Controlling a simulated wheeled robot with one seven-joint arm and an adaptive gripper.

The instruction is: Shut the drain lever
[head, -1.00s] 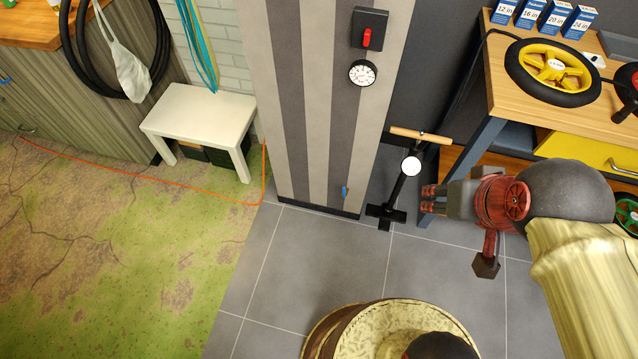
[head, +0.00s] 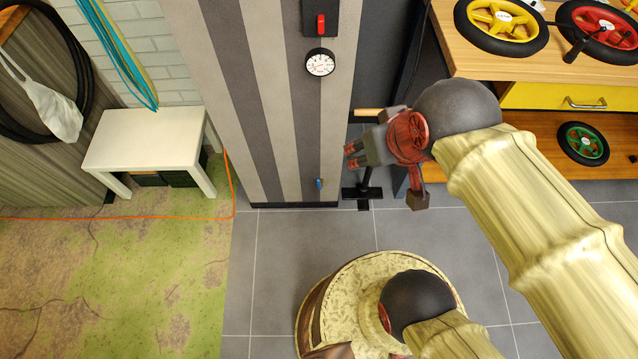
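A small blue lever (head: 320,184) hangs low on the front of the striped column (head: 276,110); I take it for the drain lever. It points roughly up and down and looks small from here. My gripper (head: 350,156) is to the right of it and a little higher in the head view, at the end of my arm. Its two red-tipped fingers point left toward the column, with a narrow gap between them and nothing held. It appears apart from the lever, though depth is hard to judge.
A red switch (head: 321,24) and a round gauge (head: 320,63) sit higher on the column. A floor pump (head: 363,192) stands partly hidden behind my gripper. A workbench (head: 461,52) with wheels is at right. A white stool (head: 143,140) and orange hose (head: 150,217) are left.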

